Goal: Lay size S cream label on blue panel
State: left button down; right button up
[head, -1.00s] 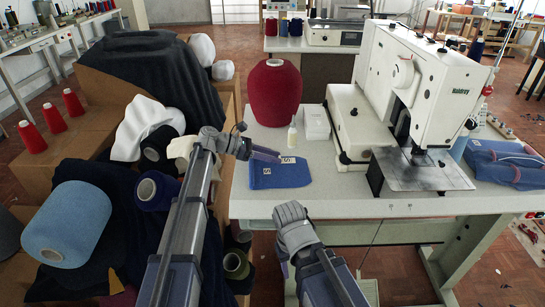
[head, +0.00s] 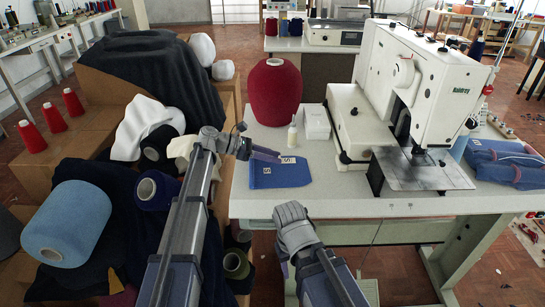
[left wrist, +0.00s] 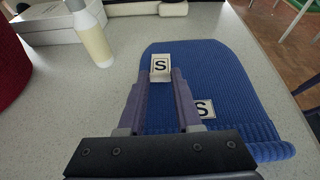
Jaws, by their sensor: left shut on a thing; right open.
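The blue knitted panel (head: 272,180) lies flat on the grey table near its left front. My left gripper (head: 281,157) reaches over it from the left. In the left wrist view its fingers are shut on a cream label marked S (left wrist: 160,67), which also shows at the fingertips in the head view (head: 289,160). I cannot tell whether this label touches the panel. A second label marked S (left wrist: 203,108) lies on the panel beside the fingers. My right gripper (head: 284,268) is open in front of the table's front edge, away from the panel.
A white bottle (head: 292,136), a white box (head: 316,122) and a dark red cone (head: 273,92) stand behind the panel. The white buttonhole machine (head: 414,90) stands to the right. Yarn and fabric crowd the left.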

aim_at(251, 159)
pick_arm(q)
jog(key=c, duration=0.5)
grip_release()
jog(key=p+v, duration=0.3)
jog(key=v, duration=0.4)
jog(key=shift+a+r, duration=0.2)
jog(key=shift+a, duration=0.15)
